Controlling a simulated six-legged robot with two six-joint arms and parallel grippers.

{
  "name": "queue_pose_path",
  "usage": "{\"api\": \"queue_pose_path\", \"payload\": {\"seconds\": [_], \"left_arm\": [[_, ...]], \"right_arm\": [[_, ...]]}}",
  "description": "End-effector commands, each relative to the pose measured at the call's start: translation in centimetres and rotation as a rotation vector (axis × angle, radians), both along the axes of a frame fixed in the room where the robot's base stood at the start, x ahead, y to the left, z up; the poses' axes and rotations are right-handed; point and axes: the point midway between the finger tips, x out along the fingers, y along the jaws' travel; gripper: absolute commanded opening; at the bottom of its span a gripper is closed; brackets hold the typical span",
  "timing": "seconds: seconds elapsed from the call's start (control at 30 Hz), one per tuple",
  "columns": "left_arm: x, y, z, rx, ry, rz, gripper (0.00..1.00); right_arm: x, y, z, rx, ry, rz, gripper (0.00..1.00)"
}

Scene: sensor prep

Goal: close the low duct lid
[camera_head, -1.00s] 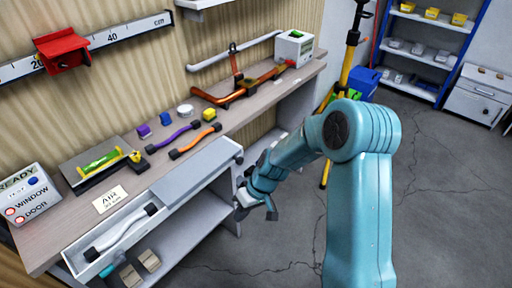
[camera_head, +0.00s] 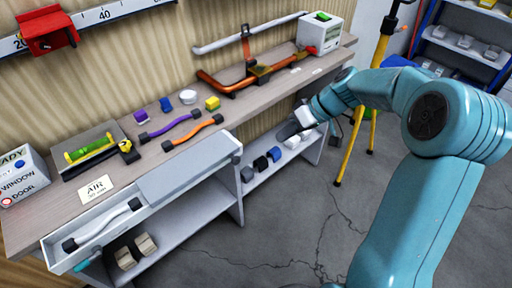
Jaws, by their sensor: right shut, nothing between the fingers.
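The low duct (camera_head: 52,256) is a long pale channel along the front edge of the bench. Its flat grey lid (camera_head: 190,170) covers the right part. The left part is open, and a white cable (camera_head: 105,224) with black ends lies in it. My right gripper (camera_head: 292,130) is beyond the right end of the duct, near the right end of the lower shelf, apart from the lid. It is shut and empty; its fingertips show small and dark. My left gripper is not in view.
Black, blue and white blocks (camera_head: 260,163) sit on the lower shelf (camera_head: 228,187); tan blocks (camera_head: 145,244) sit lower left. Cables, a green level (camera_head: 90,148) and copper pipes (camera_head: 240,84) lie on the bench (camera_head: 45,207). A yellow tripod (camera_head: 350,148) stands right. Floor in front is clear.

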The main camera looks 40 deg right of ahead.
Motion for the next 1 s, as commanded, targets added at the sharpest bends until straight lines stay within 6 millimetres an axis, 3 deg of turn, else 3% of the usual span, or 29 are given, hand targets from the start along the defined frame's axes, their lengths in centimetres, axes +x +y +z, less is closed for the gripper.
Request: {"api": "queue_pose_path", "payload": {"seconds": [0.23, 0.67, 0.83, 1.0], "left_arm": [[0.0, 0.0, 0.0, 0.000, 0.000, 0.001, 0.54], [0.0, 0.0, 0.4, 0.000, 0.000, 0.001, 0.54], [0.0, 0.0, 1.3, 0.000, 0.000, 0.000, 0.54], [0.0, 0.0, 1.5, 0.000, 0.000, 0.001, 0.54]], "right_arm": [[0.3, 1.0, -0.4, 0.002, -0.010, 0.007, 0.00], [4.2, 5.5, -7.3, 0.003, -0.006, 0.009, 0.00], [4.5, 7.8, -6.6, 0.000, -0.010, 0.009, 0.00], [4.6, 8.9, -6.5, 0.000, -0.010, 0.007, 0.00]]}}
